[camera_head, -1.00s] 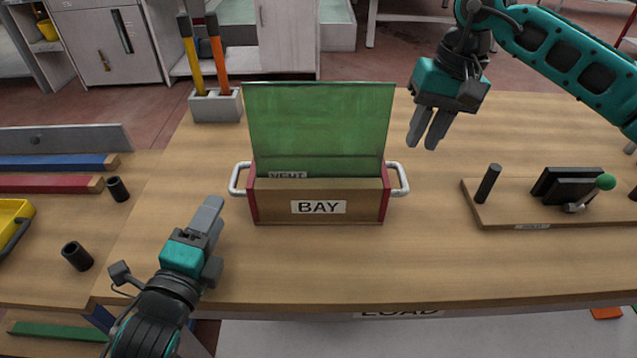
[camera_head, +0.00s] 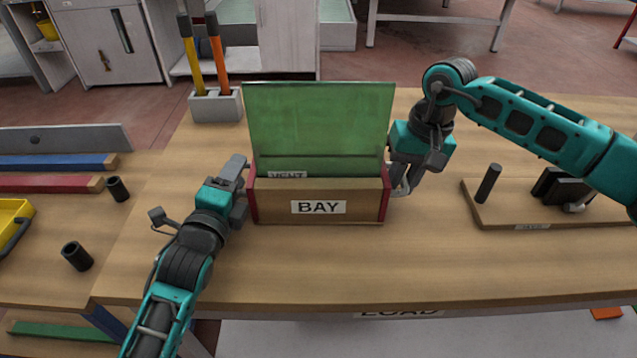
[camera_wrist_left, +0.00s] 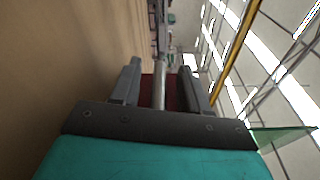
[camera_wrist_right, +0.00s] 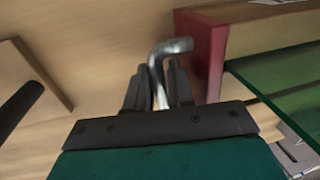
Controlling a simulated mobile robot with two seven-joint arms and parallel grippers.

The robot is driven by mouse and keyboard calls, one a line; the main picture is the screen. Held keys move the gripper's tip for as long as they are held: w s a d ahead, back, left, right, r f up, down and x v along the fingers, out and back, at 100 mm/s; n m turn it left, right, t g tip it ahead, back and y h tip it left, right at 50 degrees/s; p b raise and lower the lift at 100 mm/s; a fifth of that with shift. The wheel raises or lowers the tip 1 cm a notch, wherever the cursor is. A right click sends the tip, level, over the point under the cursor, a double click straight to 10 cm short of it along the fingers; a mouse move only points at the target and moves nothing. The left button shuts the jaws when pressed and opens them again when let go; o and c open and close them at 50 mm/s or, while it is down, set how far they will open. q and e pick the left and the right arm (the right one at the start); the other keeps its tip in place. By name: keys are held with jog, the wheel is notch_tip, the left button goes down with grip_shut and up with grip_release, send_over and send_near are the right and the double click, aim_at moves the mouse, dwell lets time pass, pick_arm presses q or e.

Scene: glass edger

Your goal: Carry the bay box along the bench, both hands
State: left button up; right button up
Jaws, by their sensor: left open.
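The bay box (camera_head: 270,205) stands upright on the bench (camera_head: 330,265), a wooden box with red ends, a BAY label and a metal handle at each end. A green glass pane (camera_head: 320,120) stands up in it. My left gripper (camera_head: 240,172) is at the left end; in the left wrist view its open fingers straddle the left handle (camera_wrist_left: 160,85), apart from it. My right gripper (camera_head: 402,182) is at the right end; in the right wrist view its fingers are closed about the right handle (camera_wrist_right: 172,47). The grippers mostly hide both handles in the head view.
A board with a black post (camera_head: 487,183) and a dark clamp lies to the right, partly behind my right arm. A grey holder (camera_head: 216,106) with two tools stands behind left. Black cylinders (camera_head: 77,256) stand at left. The bench front is clear.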

pick_arm(q)
jog(key=shift+c, duration=0.3)
pick_arm(e)
jog(key=shift+c, duration=0.4)
pick_arm(q)
jog(key=c, duration=0.3)
pick_arm(e)
jog(key=c, duration=0.3)
pick_arm(q)
grip_shut()
pick_arm(e)
grip_shut()
pick_arm(q)
jog(key=shift+f, duration=0.1)
